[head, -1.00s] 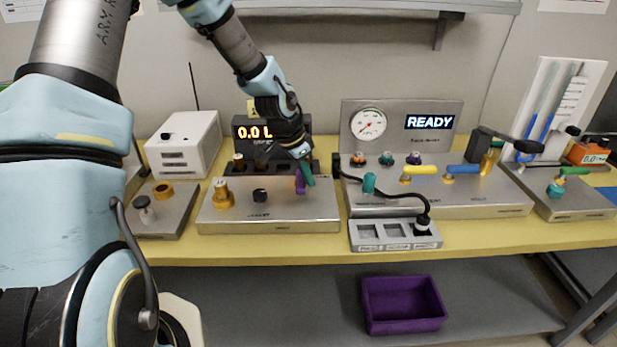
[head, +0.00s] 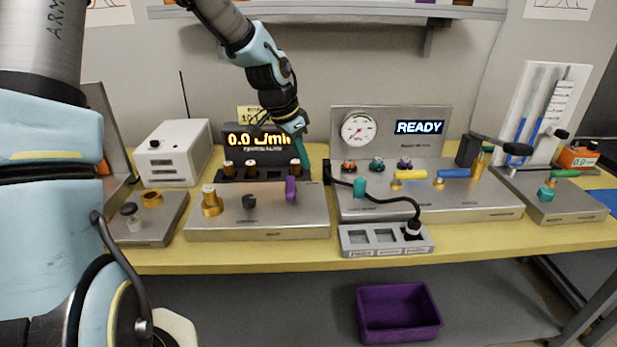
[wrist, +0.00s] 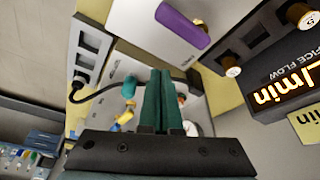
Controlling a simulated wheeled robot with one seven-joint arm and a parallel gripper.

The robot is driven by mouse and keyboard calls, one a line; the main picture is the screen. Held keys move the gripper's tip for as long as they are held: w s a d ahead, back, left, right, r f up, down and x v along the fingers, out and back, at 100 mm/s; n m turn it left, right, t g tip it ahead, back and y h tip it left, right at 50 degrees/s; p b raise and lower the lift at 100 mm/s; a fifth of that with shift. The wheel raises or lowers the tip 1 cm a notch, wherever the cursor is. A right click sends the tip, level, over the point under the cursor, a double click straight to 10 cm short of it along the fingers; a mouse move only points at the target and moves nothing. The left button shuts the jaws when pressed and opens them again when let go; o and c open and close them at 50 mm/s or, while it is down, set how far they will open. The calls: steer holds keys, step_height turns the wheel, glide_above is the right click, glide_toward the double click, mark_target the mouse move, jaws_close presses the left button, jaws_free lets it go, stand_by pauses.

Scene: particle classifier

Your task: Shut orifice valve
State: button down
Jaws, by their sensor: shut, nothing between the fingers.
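The purple lever (head: 290,188) stands at the back right of the left metal box (head: 255,230). I take it for the orifice valve, as the orifice flow display (head: 258,140) is behind it, reading 0.0 L/min. The lever runs roughly front to back. In the wrist view the purple lever (wrist: 183,25) is near the top, clear of my fingers. My gripper (head: 307,168) has green fingers, shut and empty, behind and slightly right of the lever. The gripper (wrist: 160,75) also shows in the wrist view with its fingers together.
A black block with brass-topped knobs (head: 262,172) is just left of my fingers. The right metal panel (head: 470,205) carries a gauge (head: 359,129), a READY display, and yellow and blue levers. A black cable (head: 400,199) runs to a slotted tray (head: 350,248). A purple bin (head: 400,335) is below.

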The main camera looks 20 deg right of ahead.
steer(key=shift+v, duration=1.25)
steer(key=shift+w, duration=0.2)
steer(key=s+a+n+y, duration=0.1)
steer(key=s+a+n, duration=0.2)
steer(key=a, duration=0.7)
steer(key=s+a+n+y, duration=0.1)
steer(key=s+a+n, duration=0.2)
steer(key=a+n, duration=0.4)
steer(key=s+a+n+t+y, duration=0.1)
steer(key=s+a+n, duration=0.2)
steer(key=a, duration=1.2)
steer(key=n, duration=0.2)
steer(key=shift+s+f+n+y, duration=0.15)
steer(key=shift+f+n+y, duration=0.15)
steer(key=shift+f, duration=0.05)
steer(key=shift+a, duration=0.1)
